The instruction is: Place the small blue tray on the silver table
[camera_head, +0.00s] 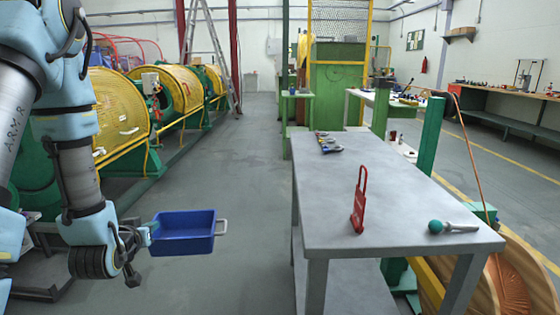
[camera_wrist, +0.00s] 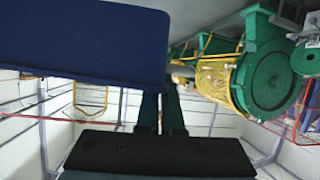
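The small blue tray (camera_head: 182,236) hangs in the air at the lower left in the head view, roughly level, with a light handle on its right end. My gripper (camera_head: 150,231) is at its left end, with its fingers at the handle there. In the wrist view the blue tray (camera_wrist: 85,40) fills the upper left, and the gripper fingers (camera_wrist: 162,112) lie close together beneath its edge. The silver table (camera_head: 400,200) stands to the right, apart from the tray, with an aisle gap between them.
On the table are a red padlock-like tag (camera_head: 358,200) standing upright, a teal-headed tool (camera_head: 452,227) at the front right and several small tools (camera_head: 328,142) at the far left corner. The table's left and front-left surface is clear. A yellow-green strander (camera_head: 125,110) stands at left.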

